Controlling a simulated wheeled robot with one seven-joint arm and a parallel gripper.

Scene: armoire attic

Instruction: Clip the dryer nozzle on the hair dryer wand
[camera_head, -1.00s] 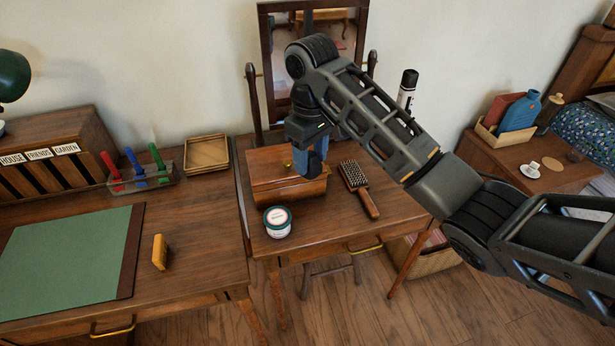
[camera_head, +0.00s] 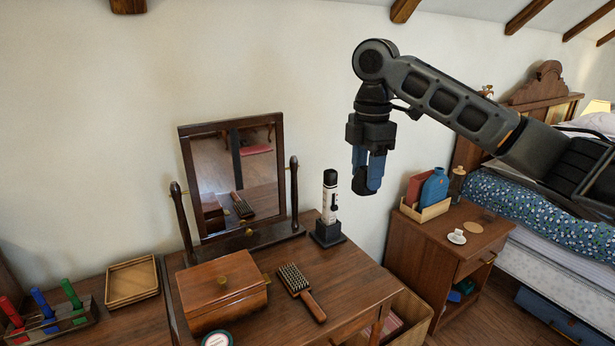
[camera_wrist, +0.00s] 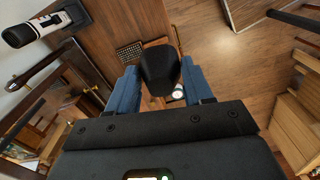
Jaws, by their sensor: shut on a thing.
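The hair dryer wand (camera_head: 330,195) stands upright in a dark holder (camera_head: 328,234) at the back right of the dressing table, white with a black top. It also shows at the upper left of the wrist view (camera_wrist: 38,28). My gripper (camera_head: 367,182) is raised in the air to the right of the wand, pointing down, with blue fingers. It is shut on a dark, rounded piece, the dryer nozzle (camera_wrist: 160,68), seen between the fingers in the wrist view. Nozzle and wand are apart.
A tilting mirror (camera_head: 235,175) stands behind the wooden box (camera_head: 222,292) and hairbrush (camera_head: 300,290) on the dressing table (camera_head: 352,290). A nightstand (camera_head: 440,240) with a cup, a crate and a blue bottle is to the right. The air around my gripper is clear.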

